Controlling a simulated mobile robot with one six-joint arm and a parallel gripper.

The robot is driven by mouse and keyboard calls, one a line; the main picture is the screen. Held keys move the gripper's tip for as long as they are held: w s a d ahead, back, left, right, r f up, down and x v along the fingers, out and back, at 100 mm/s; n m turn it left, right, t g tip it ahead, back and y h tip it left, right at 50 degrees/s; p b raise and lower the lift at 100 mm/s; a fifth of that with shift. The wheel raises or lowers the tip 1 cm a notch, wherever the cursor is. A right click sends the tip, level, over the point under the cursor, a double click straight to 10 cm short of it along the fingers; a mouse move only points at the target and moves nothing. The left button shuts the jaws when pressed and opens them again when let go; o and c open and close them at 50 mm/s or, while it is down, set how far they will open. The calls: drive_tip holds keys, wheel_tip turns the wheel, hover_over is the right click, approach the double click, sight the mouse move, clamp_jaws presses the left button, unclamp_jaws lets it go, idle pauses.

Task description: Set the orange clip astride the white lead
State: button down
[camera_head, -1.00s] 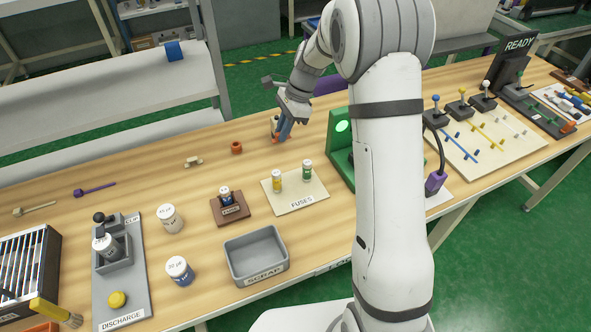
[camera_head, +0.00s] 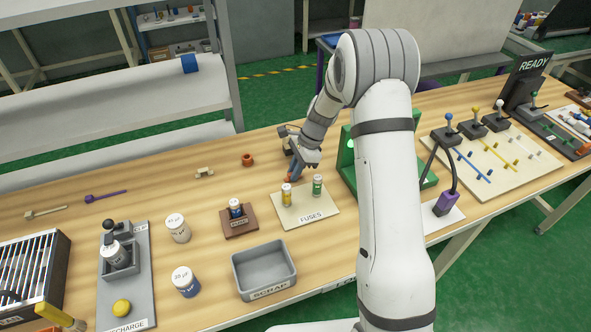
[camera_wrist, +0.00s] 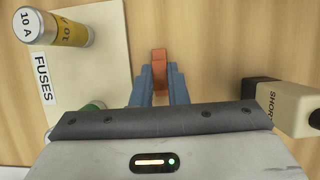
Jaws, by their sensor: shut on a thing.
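My gripper (camera_head: 292,176) is low over the table behind the fuse board. In the wrist view its blue fingers (camera_wrist: 159,85) are shut on an orange piece, which looks like the orange clip (camera_wrist: 159,60). Its tip sticks out between the fingertips. In the head view the clip is a small orange-red spot under my gripper, partly hidden. The white lead (camera_head: 520,134) lies on the beige board (camera_head: 535,165) at the right, beyond the yellow and blue leads. My gripper is well to the left of it.
The fuse board (camera_head: 318,223) with upright fuses is close by my gripper. A beige block marked SHORT (camera_wrist: 290,105) is right of it in the wrist view. A green stand (camera_head: 347,165) and my arm lie between gripper and leads. An orange ring-like piece (camera_head: 248,160) sits left.

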drive_tip(key=shift+f, duration=0.2)
drive_tip(key=c, duration=1.4)
unclamp_jaws()
drive_tip(key=shift+c, duration=0.2)
drive_tip(key=shift+r, duration=0.1)
